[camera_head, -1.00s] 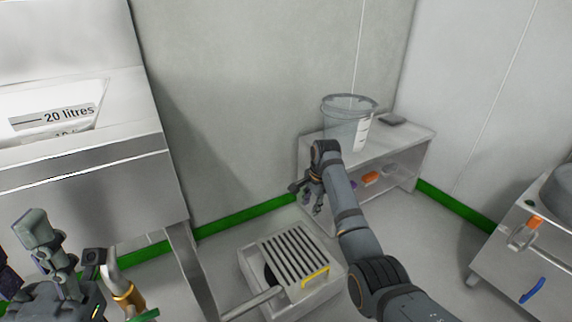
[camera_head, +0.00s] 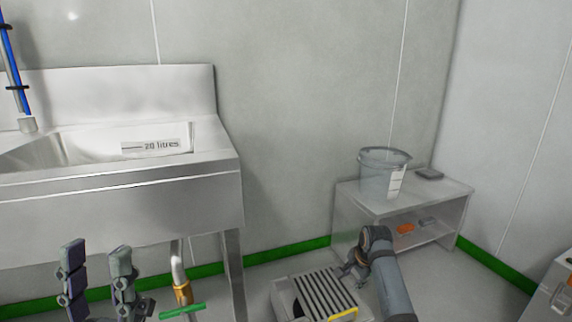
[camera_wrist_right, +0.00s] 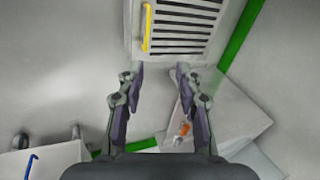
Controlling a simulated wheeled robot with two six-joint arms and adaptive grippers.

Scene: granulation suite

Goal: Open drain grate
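The drain grate (camera_head: 322,290) is a slatted metal cover with a yellow handle (camera_head: 343,313), on a pale square drain box (camera_head: 286,290) at floor level. A dark opening shows at its left side. In the right wrist view the slats (camera_wrist_right: 186,26) and the upright yellow handle (camera_wrist_right: 147,27) are at the top, beyond my fingertips. My right gripper (camera_wrist_right: 156,72) is open and empty, its fingers apart. In the head view my right gripper (camera_head: 350,268) is beside the grate's right edge. My left gripper (camera_head: 96,250) is open and empty at the lower left, away from the grate.
A steel sink (camera_head: 120,200) stands at left, with a pipe and green-handled valve (camera_head: 182,311) below. A low steel table (camera_head: 447,188) with a clear bucket (camera_head: 380,178) stands right of the drain. A cabinet (camera_head: 553,300) is at far right. Some floor between is clear.

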